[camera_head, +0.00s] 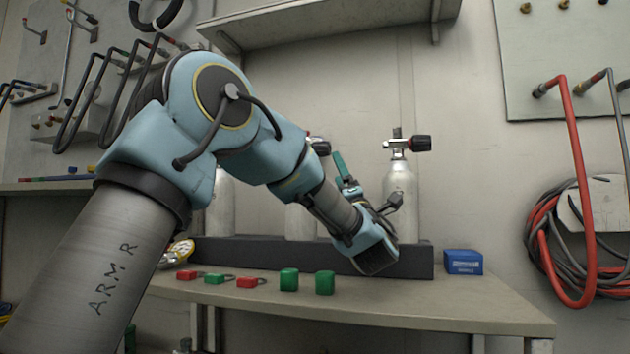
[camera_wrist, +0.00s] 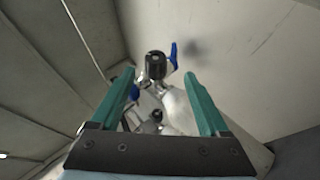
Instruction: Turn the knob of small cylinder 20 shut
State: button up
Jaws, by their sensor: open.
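Silver cylinders stand in a row in the head view: one at the right (camera_head: 400,205), one in the middle (camera_head: 300,215) and one at the left (camera_head: 221,205), partly behind my arm. No number is readable, so I cannot tell which is cylinder 20. The right cylinder's black knob with a red ring (camera_head: 421,143) points right. A similar knob (camera_head: 320,146) shows at the middle cylinder. My gripper (camera_wrist: 159,74) is open, with teal fingers apart. In the wrist view a dark knob (camera_wrist: 155,65) on a metal valve shows between the fingertips; contact cannot be told.
A dark rack (camera_head: 415,262) holds the cylinder bases on the bench (camera_head: 440,300). Red and green blocks lie in front, and a blue box (camera_head: 463,262) sits right. A shelf (camera_head: 330,25) hangs above. Red and grey hoses (camera_head: 560,240) hang on the right wall.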

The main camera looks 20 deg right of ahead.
aim_at(329, 153)
jog(key=shift+n+t+y, duration=0.3)
jog(key=shift+n+y, duration=0.4)
jog(key=shift+n, duration=0.2)
jog(key=b+x, duration=0.1)
jog(key=x, duration=0.4)
jog(key=b+x, duration=0.1)
jog(key=x, duration=0.4)
jog(key=shift+a, duration=0.2)
grip_shut()
